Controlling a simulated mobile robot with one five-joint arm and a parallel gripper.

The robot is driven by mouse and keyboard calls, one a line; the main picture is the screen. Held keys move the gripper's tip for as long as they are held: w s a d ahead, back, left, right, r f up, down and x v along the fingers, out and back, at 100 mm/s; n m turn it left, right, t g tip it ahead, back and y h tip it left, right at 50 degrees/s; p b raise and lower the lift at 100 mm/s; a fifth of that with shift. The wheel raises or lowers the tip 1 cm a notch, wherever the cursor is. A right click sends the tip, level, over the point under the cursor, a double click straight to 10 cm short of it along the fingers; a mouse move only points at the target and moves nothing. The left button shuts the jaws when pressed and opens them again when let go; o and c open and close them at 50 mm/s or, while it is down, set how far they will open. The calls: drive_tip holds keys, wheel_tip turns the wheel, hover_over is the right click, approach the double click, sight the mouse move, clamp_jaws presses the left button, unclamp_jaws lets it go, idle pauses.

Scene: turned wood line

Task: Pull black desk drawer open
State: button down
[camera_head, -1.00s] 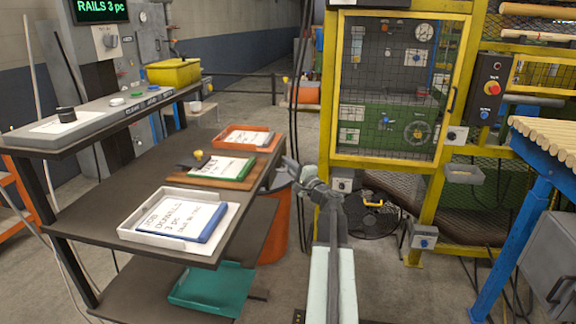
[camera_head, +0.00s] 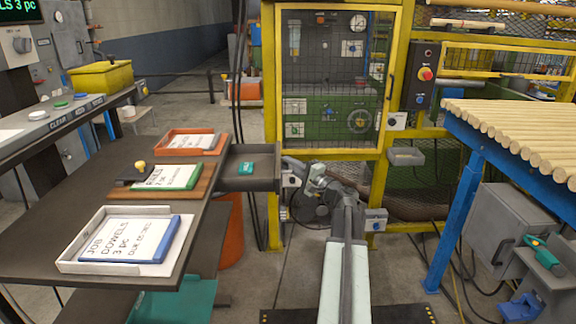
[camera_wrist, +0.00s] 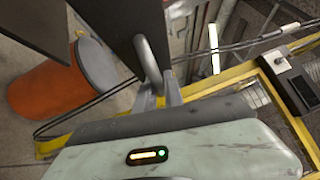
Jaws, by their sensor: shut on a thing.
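The black desk drawer (camera_head: 262,184) stands pulled out from the right edge of the dark desk (camera_head: 60,207), and its inside shows from above. A small green item (camera_head: 246,168) lies in it. My gripper (camera_head: 290,179) is at the drawer's right end. In the wrist view the drawer's dark front (camera_wrist: 122,22) carries a grey bar handle (camera_wrist: 147,58), and my gripper (camera_wrist: 160,92) is shut on the lower end of this handle. The fingertips are partly hidden.
An orange bin (camera_head: 231,230) stands below the drawer. A yellow machine cage (camera_head: 335,157) rises behind my gripper. Trays with cards lie on the desk, including a white one (camera_head: 70,265). A blue-legged rack (camera_head: 455,220) stands right. Some floor is free between.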

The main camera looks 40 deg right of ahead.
drive_tip(key=shift+w+d, duration=0.1)
drive_tip(key=shift+w, duration=0.05)
drive_tip(key=c, duration=1.7)
unclamp_jaws()
drive_tip(key=shift+w, duration=0.1)
drive_tip(key=s, duration=0.5)
drive_tip(key=s+f+b, duration=0.1)
drive_tip(key=s, duration=0.1)
drive_tip(key=shift+s, duration=0.4)
